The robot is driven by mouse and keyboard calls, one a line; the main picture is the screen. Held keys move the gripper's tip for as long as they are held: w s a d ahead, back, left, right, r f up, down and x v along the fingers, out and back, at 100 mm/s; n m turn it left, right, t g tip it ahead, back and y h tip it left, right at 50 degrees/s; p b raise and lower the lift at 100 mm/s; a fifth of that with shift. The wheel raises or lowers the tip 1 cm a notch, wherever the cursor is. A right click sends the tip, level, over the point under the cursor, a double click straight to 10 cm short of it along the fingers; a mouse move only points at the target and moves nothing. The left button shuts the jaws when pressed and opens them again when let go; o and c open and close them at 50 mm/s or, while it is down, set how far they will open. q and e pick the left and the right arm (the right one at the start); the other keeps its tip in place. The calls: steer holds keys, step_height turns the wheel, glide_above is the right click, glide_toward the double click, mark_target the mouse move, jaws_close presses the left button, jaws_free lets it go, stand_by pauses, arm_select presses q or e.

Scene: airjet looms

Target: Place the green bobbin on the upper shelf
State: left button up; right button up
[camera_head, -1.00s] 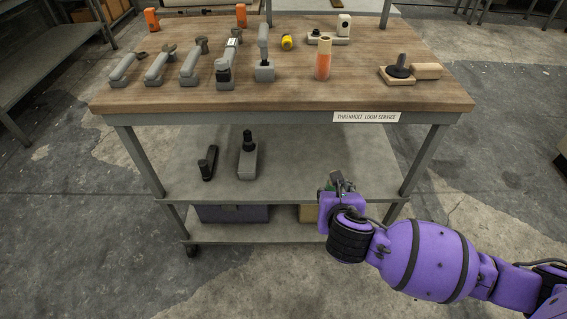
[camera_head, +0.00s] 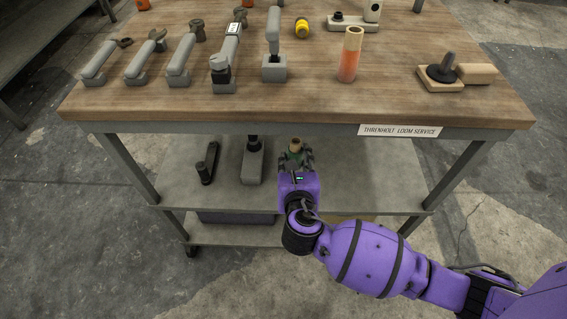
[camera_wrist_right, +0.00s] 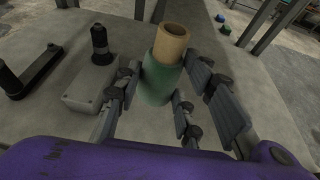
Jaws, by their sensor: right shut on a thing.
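The green bobbin, a wooden tube with a green winding, stands upright between the fingers of my right gripper in the right wrist view (camera_wrist_right: 162,70). My right gripper (camera_head: 295,160) is shut on it, over the middle shelf (camera_head: 360,180) of the cart. In the head view the bobbin (camera_head: 295,146) shows only its top and a little green. Its lower end is hidden, so I cannot tell whether it touches the shelf. The wooden upper shelf (camera_head: 300,105) is above, with an orange bobbin (camera_head: 348,55) standing on it. My left gripper is not in view.
Several grey tools, such as a wrench (camera_head: 185,55), line the upper shelf's left side. A yellow item (camera_head: 302,28) and a wooden block with a black knob (camera_head: 442,72) sit there too. A black tool (camera_head: 207,163) and a grey block (camera_head: 252,165) are on the middle shelf.

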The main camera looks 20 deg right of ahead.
steer(key=w+f+b, duration=0.1)
steer(key=w+f, duration=0.2)
steer(key=w+a+f+b, duration=0.1)
steer(key=w+f+b, duration=0.1)
steer(key=w, duration=0.1)
steer(key=shift+a+f, duration=0.1)
steer(key=shift+f, duration=0.3)
steer(key=shift+w+f, duration=0.35)
steer(key=shift+w, duration=0.15)
steer(key=shift+w+a+f+b, duration=0.1)
steer(key=shift+w+f+b, duration=0.1)
steer(key=shift+b, duration=0.2)
step_height(320, 180, down, 4)
steer(key=shift+w+r+b, duration=0.15)
steer(key=shift+b, duration=1)
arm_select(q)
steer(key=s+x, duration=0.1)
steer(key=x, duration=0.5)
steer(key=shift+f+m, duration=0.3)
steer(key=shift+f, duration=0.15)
arm_select(e)
steer(key=shift+r, duration=0.1)
steer(key=o, duration=0.9)
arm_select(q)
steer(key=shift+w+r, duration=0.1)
arm_select(e)
steer(key=o, duration=0.5)
steer(key=shift+c, duration=0.2)
